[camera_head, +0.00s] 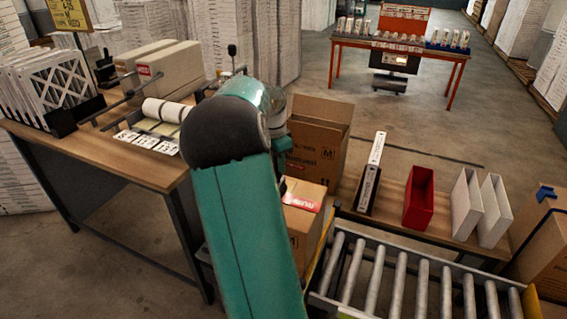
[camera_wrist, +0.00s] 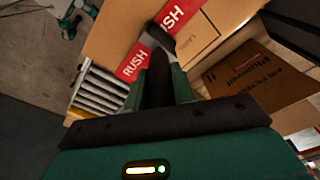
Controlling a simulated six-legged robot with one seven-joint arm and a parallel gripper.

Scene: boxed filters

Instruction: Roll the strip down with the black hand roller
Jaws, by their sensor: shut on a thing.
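My gripper (camera_wrist: 158,84) is shut on the black hand roller (camera_wrist: 158,72), with a teal finger on each side of its handle. The roller's head lies over the red strip (camera_wrist: 134,62) in the wrist view; whether it presses on the strip I cannot tell. The strip reads RUSH on both sides of the roller and lies across a brown cardboard box (camera_wrist: 118,32). In the head view the strip (camera_head: 301,203) shows on top of the box (camera_head: 306,232), just right of my arm. My arm hides the gripper and the roller there.
A roller conveyor (camera_head: 400,277) stands at the front right. A taller cardboard carton (camera_head: 322,130) stands behind the box. A low bench carries a red bin (camera_head: 419,196) and white holders (camera_head: 467,203). A workbench (camera_head: 150,170) with white rolls is on the left. An orange table (camera_head: 400,53) stands far back.

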